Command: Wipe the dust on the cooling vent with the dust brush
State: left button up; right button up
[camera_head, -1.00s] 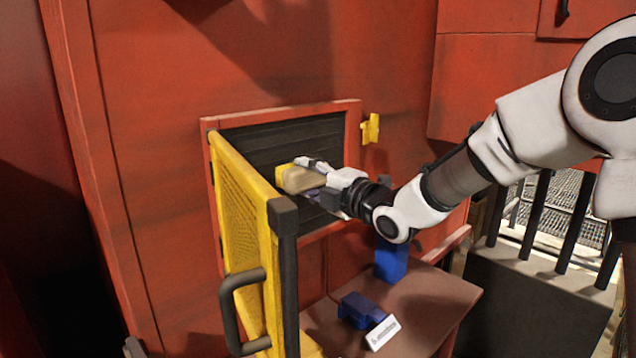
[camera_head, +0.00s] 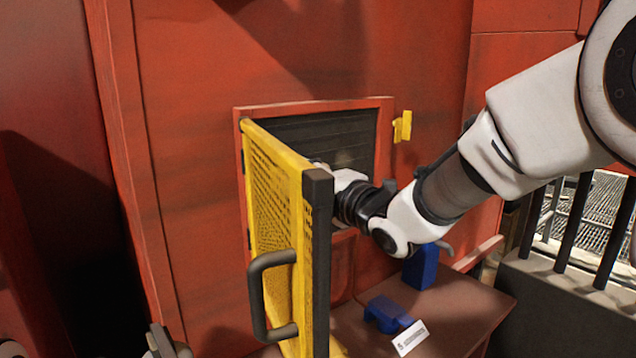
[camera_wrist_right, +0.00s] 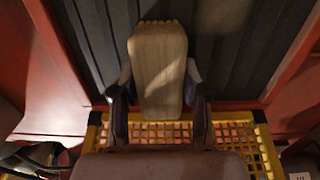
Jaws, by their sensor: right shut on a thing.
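The dark slatted cooling vent (camera_head: 345,135) sits in a red frame, with a pale smudge on its slats. My right gripper (camera_wrist_right: 158,88) is shut on the dust brush (camera_wrist_right: 158,65), a tan block-like body between its two fingers. In the right wrist view the brush lies over the vent slats (camera_wrist_right: 95,40); I cannot tell whether it touches them. In the head view the yellow mesh guard hides the brush and gripper tips. Part of my left gripper (camera_head: 165,342) shows at the bottom left edge, its jaws unclear.
The yellow mesh guard (camera_head: 275,205) stands swung open with a black handle (camera_head: 262,300), close to my right wrist. A brown shelf (camera_head: 460,310) below holds blue objects (camera_head: 421,268) and a white label (camera_head: 410,338). A yellow latch (camera_head: 402,126) is right of the vent.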

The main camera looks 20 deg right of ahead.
jog(key=shift+s+a, duration=0.1)
jog(key=shift+a, duration=0.15)
jog(key=shift+d, duration=0.1)
jog(key=shift+s+d+f, duration=0.1)
jog(key=shift+s+d, duration=0.05)
jog(key=p+v, duration=0.4)
jog(key=v, duration=0.4)
jog(key=shift+s+p, duration=0.3)
